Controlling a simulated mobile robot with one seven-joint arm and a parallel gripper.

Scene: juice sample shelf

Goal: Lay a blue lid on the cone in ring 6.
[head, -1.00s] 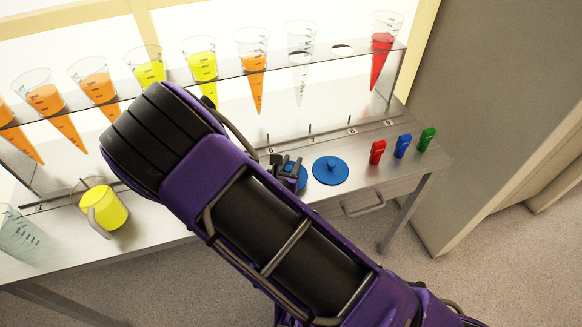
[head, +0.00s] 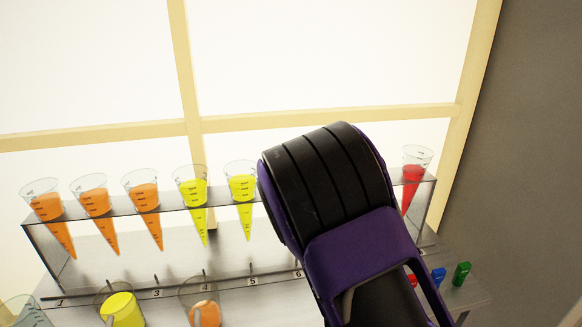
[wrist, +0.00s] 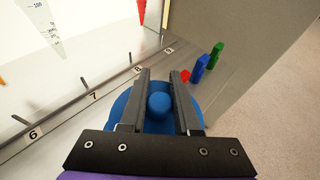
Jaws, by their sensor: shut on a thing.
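My gripper (wrist: 161,74) is shut on the round knob of a blue lid (wrist: 158,104) in the wrist view. The lid's disc shows below and on both sides of the fingers; its height above the bench is hard to judge. In the head view my arm hides the gripper, the lid and the cone in ring 6. Label 6 (head: 298,274) shows at the arm's left edge, and it also shows in the wrist view (wrist: 33,133). An orange tip (wrist: 2,80) at the wrist view's left edge may be the ring 6 cone.
The shelf (head: 160,211) holds orange cones (head: 95,203), yellow cones (head: 241,188) and a red cone (head: 411,178). A clear cone (wrist: 38,18) shows in the wrist view. Red, blue (wrist: 199,69) and green clips (wrist: 216,54) stand at right.

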